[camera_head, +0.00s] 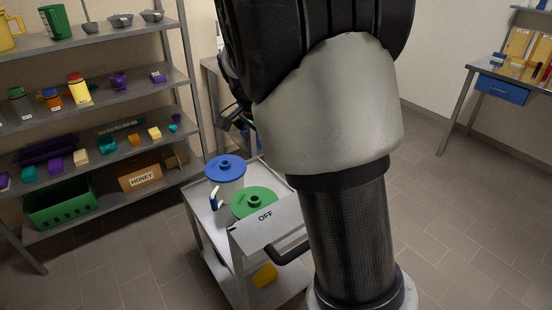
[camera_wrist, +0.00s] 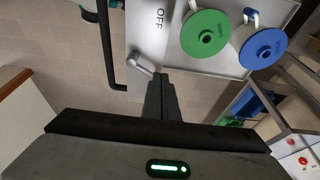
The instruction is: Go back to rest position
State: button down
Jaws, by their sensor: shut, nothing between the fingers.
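My gripper (camera_wrist: 161,84) is in the wrist view with its dark fingers together and nothing between them. Its tips appear over the edge of the cart (camera_wrist: 145,38), close to a small grey lever (camera_wrist: 143,66); I cannot tell whether they touch. In the head view my arm fills the middle and right of centre, and the fingertips cannot be made out behind it. The cart (camera_head: 200,205) carries a container with a blue lid (camera_head: 225,168) and one with a green lid (camera_head: 254,203). A panel marked OFF (camera_head: 268,224) faces the front.
A shelf rack (camera_head: 110,163) with bins, bottles and a HONEY box (camera_head: 140,177) stands at the left. A workbench (camera_head: 478,75) with a blue drawer is at the right. A yellow item (camera_head: 265,275) lies on the cart's lower shelf. The tiled floor (camera_head: 470,220) at the right is clear.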

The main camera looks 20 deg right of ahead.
jog(key=s+a+r+n+t+y+p, duration=0.1)
jog(key=s+a+r+n+t+p, duration=0.1)
jog(key=s+r+n+p, duration=0.2)
jog(key=s+a+r+n+t+y+p, duration=0.2)
jog(key=s+r+n+p, duration=0.2)
jog(key=s+r+n, duration=0.6)
jog(key=s+r, duration=0.3)
jog(key=s, duration=0.6)
jog(key=shift+s+a+p, duration=0.2)
jog(key=shift+a+p, duration=0.1)
jog(key=shift+p, duration=0.05)
jog(key=shift+a+r, duration=0.1)
jog(key=shift+a, duration=0.05)
